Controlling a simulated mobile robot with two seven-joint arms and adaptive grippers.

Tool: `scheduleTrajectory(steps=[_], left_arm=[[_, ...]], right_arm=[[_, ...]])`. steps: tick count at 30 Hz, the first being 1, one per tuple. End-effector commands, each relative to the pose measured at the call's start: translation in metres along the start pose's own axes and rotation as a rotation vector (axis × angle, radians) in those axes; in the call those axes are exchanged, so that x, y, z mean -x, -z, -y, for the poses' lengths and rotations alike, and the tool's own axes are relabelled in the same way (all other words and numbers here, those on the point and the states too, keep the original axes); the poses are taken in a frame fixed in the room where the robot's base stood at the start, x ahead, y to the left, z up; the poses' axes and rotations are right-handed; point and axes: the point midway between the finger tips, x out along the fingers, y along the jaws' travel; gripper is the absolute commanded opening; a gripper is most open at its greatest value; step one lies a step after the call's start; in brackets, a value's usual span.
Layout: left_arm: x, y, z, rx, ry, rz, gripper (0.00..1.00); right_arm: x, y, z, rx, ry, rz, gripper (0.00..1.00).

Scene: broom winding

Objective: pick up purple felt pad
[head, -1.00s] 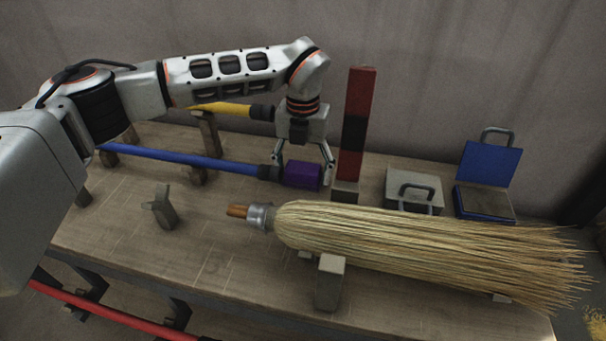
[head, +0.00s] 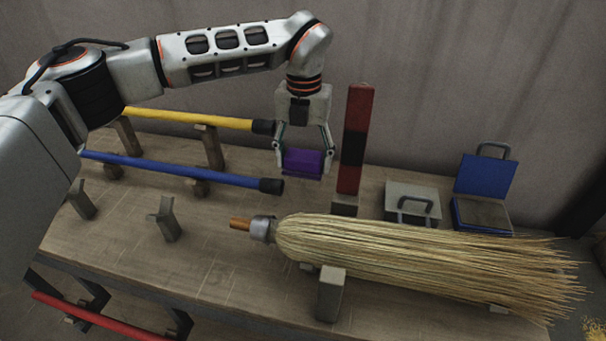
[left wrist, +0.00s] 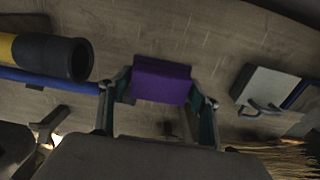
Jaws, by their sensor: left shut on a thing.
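The purple felt pad (head: 303,163) is a small purple block held between the fingers of my left gripper (head: 303,160). My left gripper is shut on it and points down, with the pad above the table behind the end of the blue pole. In the left wrist view the pad (left wrist: 161,80) sits between the two fingertips (left wrist: 160,92), with table surface seen below it. My right gripper is not in view.
The blue pole (head: 180,169) and yellow pole (head: 190,119) lie on wooden supports to the left. A red and black post (head: 353,140) stands close right of the gripper. A straw broom head (head: 420,260) lies in front. A grey box (head: 412,200) and an open blue box (head: 484,190) stand right.

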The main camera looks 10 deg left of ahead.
Motion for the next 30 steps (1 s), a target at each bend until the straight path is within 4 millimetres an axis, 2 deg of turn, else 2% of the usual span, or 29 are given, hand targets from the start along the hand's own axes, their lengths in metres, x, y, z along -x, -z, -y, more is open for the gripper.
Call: scheduleTrajectory(steps=[1,6,10,15,21,30], left_arm=[[0.018,-0.001,0.0,0.001,0.0,0.007,0.4],[0.057,-0.001,0.0,0.002,0.0,0.006,0.4],[0.085,0.0,0.0,0.002,0.0,0.006,0.4],[0.11,0.0,0.0,0.002,0.0,0.002,0.4],[0.123,0.0,0.0,0.0,0.0,0.001,0.4],[0.125,0.0,0.0,0.0,0.0,-0.001,0.4]], right_arm=[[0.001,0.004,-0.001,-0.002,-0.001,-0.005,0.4],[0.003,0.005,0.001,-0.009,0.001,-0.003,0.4],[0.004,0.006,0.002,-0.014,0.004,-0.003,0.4],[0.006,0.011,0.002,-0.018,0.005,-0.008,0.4],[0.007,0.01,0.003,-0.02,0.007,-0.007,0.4],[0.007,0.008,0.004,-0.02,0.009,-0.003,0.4]])
